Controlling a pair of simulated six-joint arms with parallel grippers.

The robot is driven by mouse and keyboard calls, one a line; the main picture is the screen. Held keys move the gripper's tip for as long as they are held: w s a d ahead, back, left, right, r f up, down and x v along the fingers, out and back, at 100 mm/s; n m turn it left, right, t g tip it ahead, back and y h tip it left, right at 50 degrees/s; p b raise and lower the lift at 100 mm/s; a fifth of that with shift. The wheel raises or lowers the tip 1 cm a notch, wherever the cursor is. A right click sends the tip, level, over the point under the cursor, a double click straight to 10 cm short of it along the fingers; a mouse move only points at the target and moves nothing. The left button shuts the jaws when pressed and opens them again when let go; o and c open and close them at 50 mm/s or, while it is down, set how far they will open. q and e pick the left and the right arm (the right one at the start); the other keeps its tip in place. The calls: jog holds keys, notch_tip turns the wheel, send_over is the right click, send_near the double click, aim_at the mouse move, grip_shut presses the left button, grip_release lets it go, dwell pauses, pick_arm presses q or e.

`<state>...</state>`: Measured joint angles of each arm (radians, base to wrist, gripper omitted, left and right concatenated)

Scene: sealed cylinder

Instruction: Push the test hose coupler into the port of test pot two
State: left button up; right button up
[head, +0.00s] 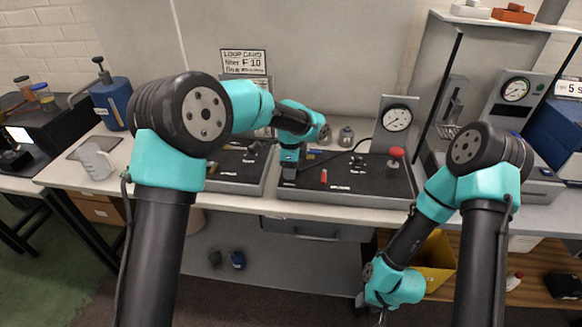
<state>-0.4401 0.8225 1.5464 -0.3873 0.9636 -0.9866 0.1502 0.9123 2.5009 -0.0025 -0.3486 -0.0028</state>
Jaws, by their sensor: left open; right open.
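My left gripper (289,174) points down over the left part of a black test board (352,187) on the bench; its fingers are small, and no object shows between them. A thin black hose (361,143) curves over the back of this board. I cannot make out its coupler clearly. A small metal pot (346,136) stands behind the board; I cannot tell whether it is test pot two, and no port can be made out. My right gripper (374,312) hangs low in front of the bench, away from the boards, and is open.
A gauge (397,118) stands at the board's back right, near a red knob (397,153). A small red upright piece (324,177) is right of my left gripper. A second board (238,168) lies to the left. A beaker (95,161) stands far left. A yellow bin (436,260) is below.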

pick_arm(q)
jog(key=shift+c, duration=0.4)
grip_shut()
jog(key=shift+r, duration=0.15)
jog(key=shift+r, duration=2.85)
